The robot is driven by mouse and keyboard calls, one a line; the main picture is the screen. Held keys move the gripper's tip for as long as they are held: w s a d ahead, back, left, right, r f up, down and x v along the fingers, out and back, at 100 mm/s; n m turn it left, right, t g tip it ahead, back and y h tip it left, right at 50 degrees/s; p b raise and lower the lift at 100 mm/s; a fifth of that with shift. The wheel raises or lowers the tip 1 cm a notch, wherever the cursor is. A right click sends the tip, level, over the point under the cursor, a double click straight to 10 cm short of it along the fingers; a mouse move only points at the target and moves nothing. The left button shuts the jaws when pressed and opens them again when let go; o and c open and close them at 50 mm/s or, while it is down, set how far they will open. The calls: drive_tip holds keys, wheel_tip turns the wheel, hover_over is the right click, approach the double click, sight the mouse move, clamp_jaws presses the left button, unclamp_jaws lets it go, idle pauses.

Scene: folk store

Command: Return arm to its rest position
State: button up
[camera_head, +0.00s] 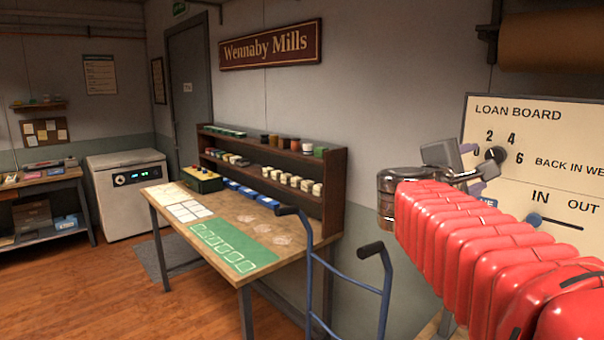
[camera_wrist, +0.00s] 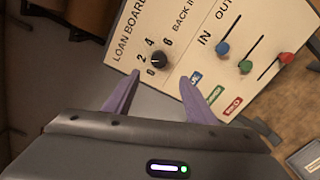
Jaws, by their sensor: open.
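My red segmented arm reaches in from the right of the head view. My gripper (camera_head: 478,168) is at its far end, in front of the cream loan board (camera_head: 545,115). In the wrist view, the two purple fingers of my gripper (camera_wrist: 159,78) are spread apart with nothing between them. A black dial knob (camera_wrist: 159,60) on the board appears just beyond the fingertips. I cannot tell the exact gap between fingers and knob. The dial also shows in the head view (camera_head: 496,154), and its pointer direction is unclear.
The board has a blue slider (camera_wrist: 222,48), a green slider (camera_wrist: 246,67) and a red slider (camera_wrist: 287,57). Open floor (camera_head: 90,290) lies further left.

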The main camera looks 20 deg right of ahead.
drive_tip(key=s+a+f+m+g+y, duration=0.2)
drive_tip(key=s+a+f+m+y, duration=0.15)
drive_tip(key=f, duration=0.65)
drive_tip(key=s+a+f+m+g+y, duration=0.1)
drive_tip(key=s+a+f+m+y, duration=0.2)
drive_tip(key=f, duration=0.7)
drive_tip(key=s+a+f+m+y, duration=0.1)
drive_tip(key=s+a+f+y, duration=0.2)
drive_tip(key=a, duration=0.5)
drive_tip(key=s+a+f+m+y, duration=0.1)
drive_tip(key=s+a+f+y, duration=0.2)
drive_tip(key=a+f, duration=0.2)
drive_tip(key=s+a+f+m+y, duration=0.1)
drive_tip(key=s+a+f+y, duration=0.2)
drive_tip(key=a, duration=0.9)
drive_tip(key=shift+f+t, duration=0.3)
drive_tip(key=shift+f, duration=0.3)
